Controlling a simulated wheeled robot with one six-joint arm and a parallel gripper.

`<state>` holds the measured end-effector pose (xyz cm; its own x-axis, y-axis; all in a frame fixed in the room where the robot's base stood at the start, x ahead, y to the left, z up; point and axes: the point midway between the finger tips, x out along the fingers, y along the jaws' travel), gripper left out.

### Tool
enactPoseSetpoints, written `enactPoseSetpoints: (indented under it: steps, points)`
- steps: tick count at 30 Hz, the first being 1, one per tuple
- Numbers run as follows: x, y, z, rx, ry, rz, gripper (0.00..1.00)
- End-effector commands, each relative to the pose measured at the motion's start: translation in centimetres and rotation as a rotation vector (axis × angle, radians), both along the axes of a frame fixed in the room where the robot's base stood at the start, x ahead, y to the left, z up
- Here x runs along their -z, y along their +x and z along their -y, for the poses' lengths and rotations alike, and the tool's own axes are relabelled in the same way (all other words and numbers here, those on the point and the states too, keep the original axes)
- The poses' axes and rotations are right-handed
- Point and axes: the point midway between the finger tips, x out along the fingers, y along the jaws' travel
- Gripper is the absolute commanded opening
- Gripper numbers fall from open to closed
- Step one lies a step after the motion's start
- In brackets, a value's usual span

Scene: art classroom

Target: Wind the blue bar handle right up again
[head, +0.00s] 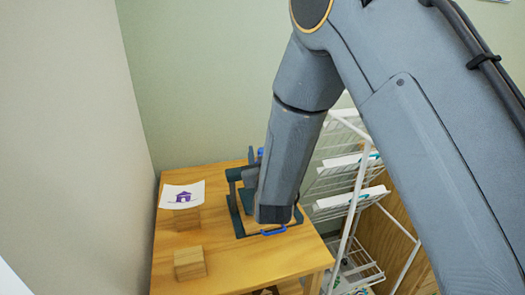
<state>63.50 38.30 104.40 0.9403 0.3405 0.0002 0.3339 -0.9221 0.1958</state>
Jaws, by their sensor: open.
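A dark teal press-like frame (238,222) stands on the wooden table, with my forearm hiding much of it. A small blue piece (261,152) shows at its top, beside my arm; it looks like part of the blue bar handle, whose full length and angle are hidden. My gripper (249,178) is mostly hidden behind my arm, close to the frame. It is open, and contact with the handle cannot be made out.
The wooden table (225,262) stands in the corner by the walls. A white wire rack (348,215) with sheets stands close on the right.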

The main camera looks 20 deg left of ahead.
Motion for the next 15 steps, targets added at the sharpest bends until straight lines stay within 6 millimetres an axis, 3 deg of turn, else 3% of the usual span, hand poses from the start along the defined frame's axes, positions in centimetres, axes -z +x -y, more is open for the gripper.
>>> enactPoseSetpoints:
  steps: [3,11,15]
  points:
    - [0.02,-0.01,0.03,0.000,0.000,0.000,0.43]
    - [-0.03,0.00,0.05,0.001,0.001,0.000,0.00]
    - [-0.05,0.01,0.05,0.001,0.001,0.001,0.00]
